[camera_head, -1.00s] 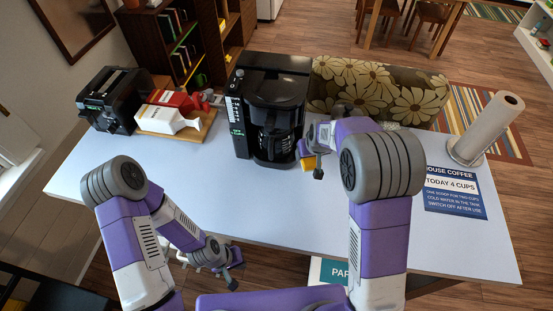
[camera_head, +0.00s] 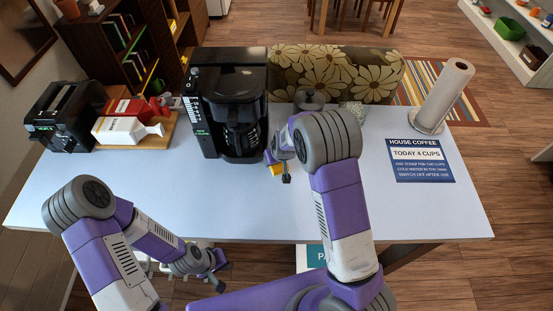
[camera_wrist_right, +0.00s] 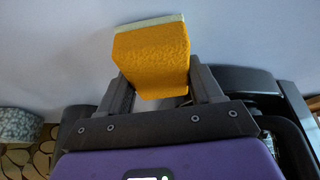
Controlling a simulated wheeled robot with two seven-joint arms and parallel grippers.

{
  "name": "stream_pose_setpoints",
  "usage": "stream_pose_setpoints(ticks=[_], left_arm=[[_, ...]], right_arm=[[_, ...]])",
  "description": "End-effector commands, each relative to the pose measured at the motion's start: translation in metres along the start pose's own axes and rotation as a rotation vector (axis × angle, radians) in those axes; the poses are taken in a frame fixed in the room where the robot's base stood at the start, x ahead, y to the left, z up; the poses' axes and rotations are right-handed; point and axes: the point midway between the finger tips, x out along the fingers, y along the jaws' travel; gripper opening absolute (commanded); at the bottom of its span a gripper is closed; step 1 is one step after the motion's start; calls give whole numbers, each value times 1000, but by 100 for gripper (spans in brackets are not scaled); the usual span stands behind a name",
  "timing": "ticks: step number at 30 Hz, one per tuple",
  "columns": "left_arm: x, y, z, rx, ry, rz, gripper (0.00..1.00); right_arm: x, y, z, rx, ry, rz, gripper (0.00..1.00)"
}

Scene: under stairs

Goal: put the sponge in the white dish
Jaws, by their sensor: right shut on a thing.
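The sponge (camera_head: 276,169) is yellow-orange with a pale layer along one edge. My right gripper (camera_head: 280,161) is shut on it just right of the coffee maker, at the table's middle. In the right wrist view the sponge (camera_wrist_right: 152,58) sits between the two dark fingers of the right gripper (camera_wrist_right: 160,85), over the pale tabletop. My left gripper (camera_head: 219,273) is empty, with its fingers apart, in front of the table's near edge. I cannot make out a white dish in either view; my right arm hides part of the table.
The black coffee maker (camera_head: 228,110) stands close left of the right gripper. A speckled pot (camera_head: 356,110), a paper roll (camera_head: 444,97) and a coffee sign (camera_head: 420,160) are at right. The front left table is clear.

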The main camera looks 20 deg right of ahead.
Motion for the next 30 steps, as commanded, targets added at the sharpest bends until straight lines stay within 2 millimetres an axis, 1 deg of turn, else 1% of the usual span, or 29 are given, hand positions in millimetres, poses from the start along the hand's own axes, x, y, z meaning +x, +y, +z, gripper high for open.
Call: stream_pose_setpoints(ticks=[4,5,9,10,17,21,23,26,30], left_arm=[[4,-1,0,0,0,0,0],[4,-1,0,0,0,0,0],[3,-1,0,0,0,0,0],[3,-1,0,0,0,0,0],[2,-1,0,0,0,0,0],[-2,1,0,0,0,0,0],[-2,1,0,0,0,0,0],[-4,2,0,0,0,0,0],[-9,3,0,0,0,0,0]], right_arm=[[4,0,2,-1,0,0,41],[4,0,2,-1,0,0,66],[3,0,1,-1,0,0,88],[3,0,1,-1,-1,0,90],[3,0,1,-1,-1,0,90],[-3,0,-1,0,0,0,90],[-10,0,-2,-2,3,0,90],[-30,-1,-2,-3,3,-1,90],[-63,-1,-2,-3,3,-2,90]])
